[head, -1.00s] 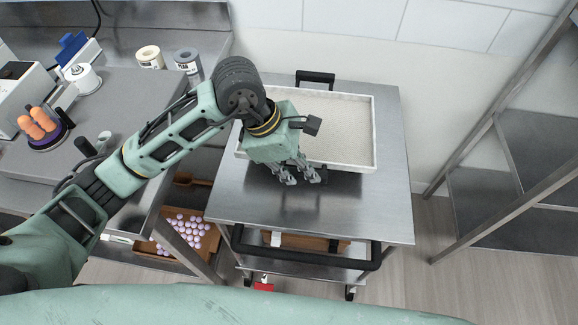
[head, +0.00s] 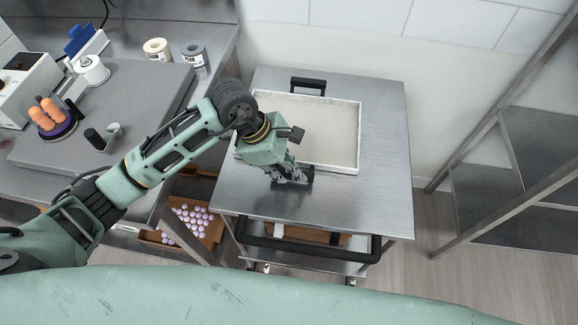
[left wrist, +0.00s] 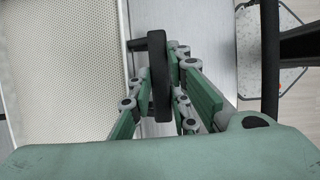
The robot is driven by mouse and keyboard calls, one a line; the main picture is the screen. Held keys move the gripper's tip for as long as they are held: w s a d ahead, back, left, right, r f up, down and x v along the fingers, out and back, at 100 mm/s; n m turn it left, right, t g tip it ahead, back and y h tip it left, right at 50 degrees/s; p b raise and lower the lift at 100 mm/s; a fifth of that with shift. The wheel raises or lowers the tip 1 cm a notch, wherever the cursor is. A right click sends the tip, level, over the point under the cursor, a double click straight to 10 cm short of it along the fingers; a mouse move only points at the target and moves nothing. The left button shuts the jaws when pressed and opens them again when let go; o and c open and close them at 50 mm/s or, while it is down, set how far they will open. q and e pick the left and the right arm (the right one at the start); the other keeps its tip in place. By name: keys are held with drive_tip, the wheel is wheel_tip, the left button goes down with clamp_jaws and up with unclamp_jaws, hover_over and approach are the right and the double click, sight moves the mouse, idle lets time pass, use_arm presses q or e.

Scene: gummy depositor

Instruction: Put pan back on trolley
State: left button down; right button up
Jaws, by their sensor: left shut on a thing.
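The pan (head: 335,140) is a shallow white-rimmed tray with a pale speckled fill and black handles at its far and near ends. It rests on the steel top of the trolley (head: 365,205), toward the back left. My left gripper (head: 292,178) is at the near handle, shut on it. In the left wrist view the black handle (left wrist: 158,75) stands between the fingers (left wrist: 160,95), with the pan's perforated-looking surface (left wrist: 65,70) to the left. My arm hides the pan's left near corner in the head view. My right gripper is not in view.
A steel counter (head: 130,90) stands at the left with a white device, cups and orange pieces. Below it is a wooden tray (head: 195,220) of pink-white pieces. A steel rack (head: 520,150) stands at the right. The trolley's right and front top is bare.

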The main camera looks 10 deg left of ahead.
use_arm(q)
drive_tip(key=c, duration=1.6)
unclamp_jaws()
drive_tip(key=shift+c, duration=0.2)
drive_tip(key=shift+r+p, duration=0.2)
drive_tip(key=shift+p, duration=0.15)
drive_tip(key=b+v, duration=0.2)
drive_tip(key=v, duration=0.9)
drive_tip(key=shift+a+r, duration=0.15)
drive_tip(key=shift+r, duration=0.25)
drive_tip(key=shift+s, duration=0.1)
